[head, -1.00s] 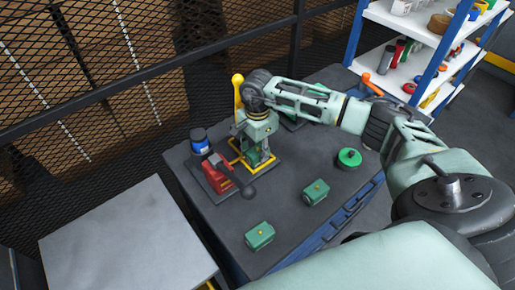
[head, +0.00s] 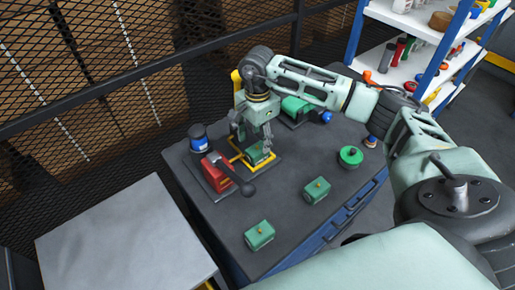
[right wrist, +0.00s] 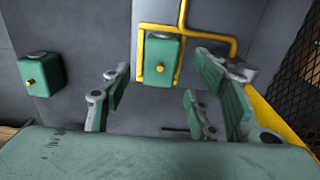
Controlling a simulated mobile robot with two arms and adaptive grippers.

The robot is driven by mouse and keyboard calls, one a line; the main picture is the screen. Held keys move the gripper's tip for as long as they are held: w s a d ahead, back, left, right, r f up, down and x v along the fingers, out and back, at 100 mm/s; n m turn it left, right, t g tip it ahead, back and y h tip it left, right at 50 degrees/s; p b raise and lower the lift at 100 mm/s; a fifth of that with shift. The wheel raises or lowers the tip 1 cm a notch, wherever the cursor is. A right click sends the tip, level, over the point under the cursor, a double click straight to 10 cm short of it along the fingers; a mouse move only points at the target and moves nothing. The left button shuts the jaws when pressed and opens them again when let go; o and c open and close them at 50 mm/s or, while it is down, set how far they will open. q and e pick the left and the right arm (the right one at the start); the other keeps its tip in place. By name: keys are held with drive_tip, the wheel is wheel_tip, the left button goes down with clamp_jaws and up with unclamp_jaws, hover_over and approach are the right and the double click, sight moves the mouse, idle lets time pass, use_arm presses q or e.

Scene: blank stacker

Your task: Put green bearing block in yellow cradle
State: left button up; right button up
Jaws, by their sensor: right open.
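A green bearing block (head: 257,155) with a small yellow knob sits inside the yellow cradle (head: 273,168), a low frame on the dark table. In the right wrist view the block (right wrist: 158,65) lies between the sides of the yellow cradle frame (right wrist: 141,48). My right gripper (head: 254,146) is above the block, its fingers spread and empty. In the right wrist view the fingers (right wrist: 168,95) stand apart, clear of the block. My left gripper is not in view.
Two more green blocks (head: 316,190) (head: 259,235) and a round green part (head: 350,157) lie on the table (head: 290,205). A red fixture (head: 216,172) with a black lever and a blue can (head: 199,140) stand left of the cradle. Mesh fencing rises behind.

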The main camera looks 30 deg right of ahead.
sight(257, 146)
wheel_tip(257, 146, up, 7)
drive_tip(key=b, duration=0.2)
drive_tip(key=shift+r, duration=0.2)
